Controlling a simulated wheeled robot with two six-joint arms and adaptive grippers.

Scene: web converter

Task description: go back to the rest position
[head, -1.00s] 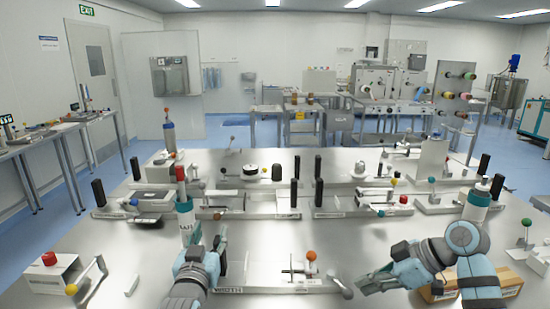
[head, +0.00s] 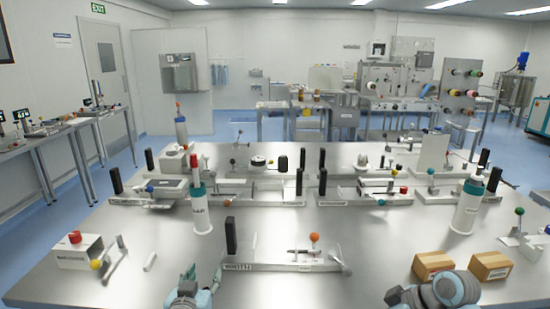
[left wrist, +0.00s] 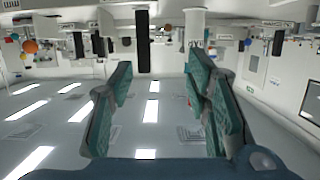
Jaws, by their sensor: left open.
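My left gripper (head: 203,279) is low at the bottom edge of the head view, left of centre, above the front of the steel table (head: 330,225). Its two teal fingers are apart with nothing between them; they also show spread and empty in the left wrist view (left wrist: 165,100), which is upside down. Part of my right arm (head: 435,291) shows at the bottom edge, right of centre, in front of two cardboard boxes. The fingers of my right gripper do not show.
A fixture with a black post (head: 231,236) and an orange knob (head: 314,238) stands just beyond my left gripper. White red-topped bottle (head: 200,205), cardboard boxes (head: 433,265) (head: 491,267) and a red-button box (head: 78,250) stand nearby. The table's front middle is clear.

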